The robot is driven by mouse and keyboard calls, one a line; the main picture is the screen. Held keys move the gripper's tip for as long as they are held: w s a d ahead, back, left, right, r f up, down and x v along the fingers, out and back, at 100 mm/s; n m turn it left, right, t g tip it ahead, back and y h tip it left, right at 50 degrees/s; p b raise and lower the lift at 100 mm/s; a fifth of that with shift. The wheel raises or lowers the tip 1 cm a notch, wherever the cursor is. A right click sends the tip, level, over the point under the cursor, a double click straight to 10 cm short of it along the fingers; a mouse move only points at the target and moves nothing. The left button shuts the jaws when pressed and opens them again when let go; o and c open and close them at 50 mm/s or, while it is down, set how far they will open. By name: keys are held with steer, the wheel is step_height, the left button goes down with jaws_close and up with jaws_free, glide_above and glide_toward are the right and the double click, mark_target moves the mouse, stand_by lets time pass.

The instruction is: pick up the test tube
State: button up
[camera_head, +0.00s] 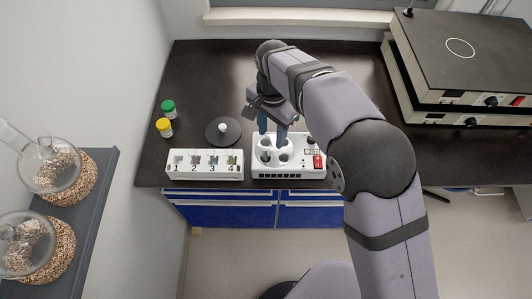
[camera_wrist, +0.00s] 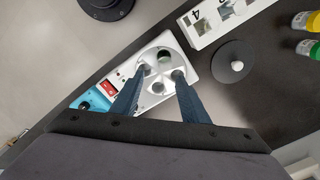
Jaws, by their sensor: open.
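A white box with a round holder of several holes (camera_head: 300,148) stands near the front edge of the dark bench. It also shows in the wrist view (camera_wrist: 186,58), with a red switch on one end. I cannot clearly make out a test tube in its holes; any clear glass there is too small to tell. My gripper (camera_head: 272,136) points down over this holder. In the wrist view my gripper (camera_wrist: 161,74) has its two blue fingers apart, with their tips over the holes. I see nothing clearly held between them, and I cannot tell whether they touch the holder.
A white rack numbered 1 to 4 (camera_head: 205,174) stands left of the box. Behind it are a dark round plate (camera_head: 214,133), a green-capped jar (camera_head: 168,108) and a yellow-capped jar (camera_head: 164,127). Black hotplates (camera_head: 465,50) stand at right. The back left bench is clear.

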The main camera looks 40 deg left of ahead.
mark_target(265, 148)
steer(key=shift+s+a+f, duration=0.15)
steer(key=shift+s+a, duration=0.5)
steer(key=shift+s, duration=0.05)
steer(key=shift+f+p, duration=0.45)
steer(key=shift+f, duration=0.6)
steer(key=shift+s+d+f+p, duration=0.1)
steer(key=shift+d+f+p, duration=0.1)
steer(key=shift+f+p, duration=0.3)
steer(key=f+p, duration=0.2)
steer(key=f, duration=0.1)
steer(key=shift+s+d, duration=0.15)
steer(key=shift+d, duration=0.05)
steer(key=shift+f, duration=0.55)
steer(key=shift+c, duration=0.6)
jaws_close()
